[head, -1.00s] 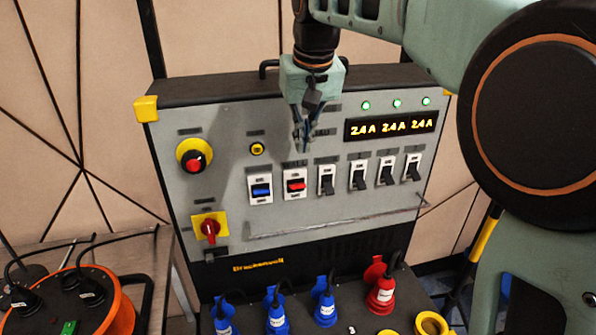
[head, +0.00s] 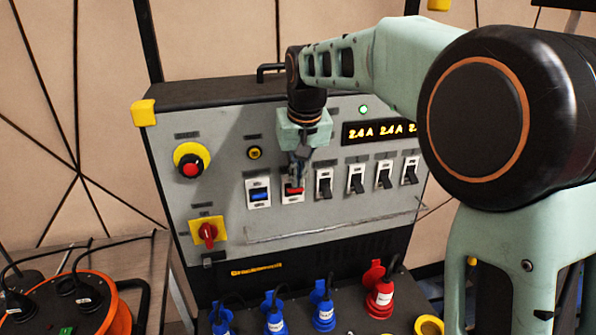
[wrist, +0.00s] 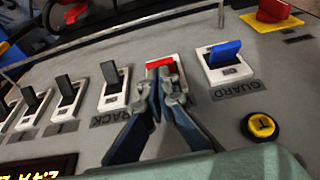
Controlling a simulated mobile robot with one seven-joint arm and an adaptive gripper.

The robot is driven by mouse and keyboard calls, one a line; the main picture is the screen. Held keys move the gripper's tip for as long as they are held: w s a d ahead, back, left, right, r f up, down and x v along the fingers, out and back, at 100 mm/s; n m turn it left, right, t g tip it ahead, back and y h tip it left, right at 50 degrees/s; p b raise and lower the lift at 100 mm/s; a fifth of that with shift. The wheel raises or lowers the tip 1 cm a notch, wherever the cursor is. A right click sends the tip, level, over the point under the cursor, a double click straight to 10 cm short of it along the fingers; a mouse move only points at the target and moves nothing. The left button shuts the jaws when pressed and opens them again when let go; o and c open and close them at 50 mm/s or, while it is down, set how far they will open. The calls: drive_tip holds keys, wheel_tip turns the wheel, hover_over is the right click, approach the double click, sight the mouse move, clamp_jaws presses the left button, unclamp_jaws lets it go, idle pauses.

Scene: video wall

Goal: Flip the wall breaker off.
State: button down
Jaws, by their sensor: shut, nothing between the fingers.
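The breaker with the red lever (head: 293,190) sits in the row on the grey panel, between the blue-levered one and a black-levered one. In the wrist view its red lever (wrist: 160,62) shows just beyond my fingertips, and its label is hidden behind my gripper. My gripper (head: 295,180) is shut and empty, pointing down at the red lever's upper side. In the wrist view the closed fingertips (wrist: 164,76) overlap the breaker's frame. I cannot tell whether they touch the lever.
The GUARD breaker with the blue lever (head: 260,194) is close on the left; the RACK breaker (head: 324,184) is close on the right, with more black-levered breakers beyond. The display (head: 380,131) reads 2.4 A. A yellow-ringed red button (head: 191,169) and rotary switch (head: 208,233) are further left.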

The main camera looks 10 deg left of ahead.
drive_tip(key=shift+f+b, duration=0.1)
drive_tip(key=shift+b, duration=0.3)
drive_tip(key=shift+s+d+f+b, duration=0.1)
drive_tip(key=shift+b, duration=0.3)
drive_tip(key=shift+t, duration=0.3)
drive_tip(key=shift+s+d+f+t+y+b, duration=0.25)
drive_tip(key=shift+t+y+b, duration=0.35)
drive_tip(key=shift+b, duration=2.15)
